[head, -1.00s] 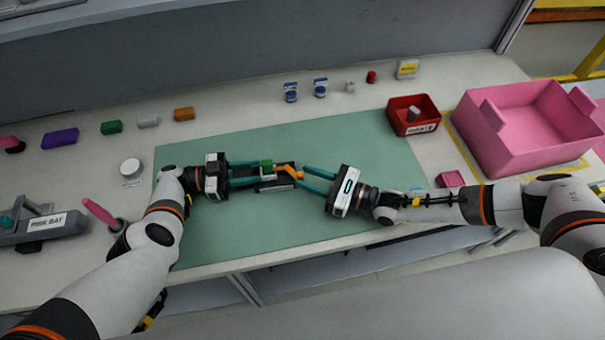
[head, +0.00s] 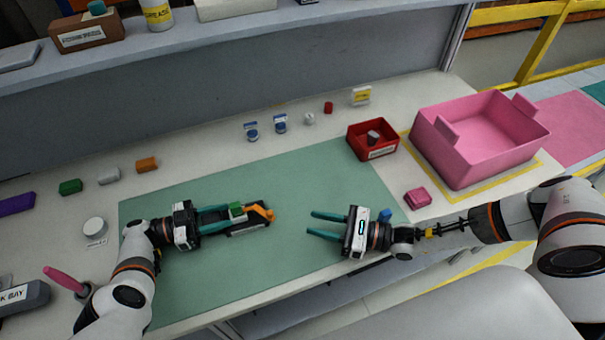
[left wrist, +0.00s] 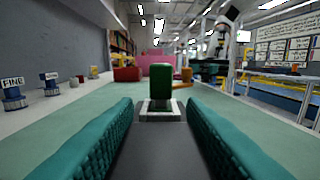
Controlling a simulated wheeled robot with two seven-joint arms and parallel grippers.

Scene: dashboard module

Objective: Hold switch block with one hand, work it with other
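The switch block (head: 250,229) is a dark, long block with a green part (head: 237,211) on top and an orange lever (head: 266,213) at its right end. It is at the middle of the green mat. My left gripper (head: 228,219) has its teal fingers along both sides of the block and appears shut on it. In the left wrist view the dark body (left wrist: 158,150) lies between the fingers, with the green part (left wrist: 161,82) upright beyond the tips. A bit of orange shows behind it. My right gripper (head: 311,223) is open and empty, to the right of the lever and apart from it.
The green mat (head: 310,180) is clear around the block. A red bin (head: 358,142) and a large pink crate (head: 450,165) stand at the right. A pink block (head: 417,197) lies near my right arm. Several small coloured blocks and knobs line the table's back.

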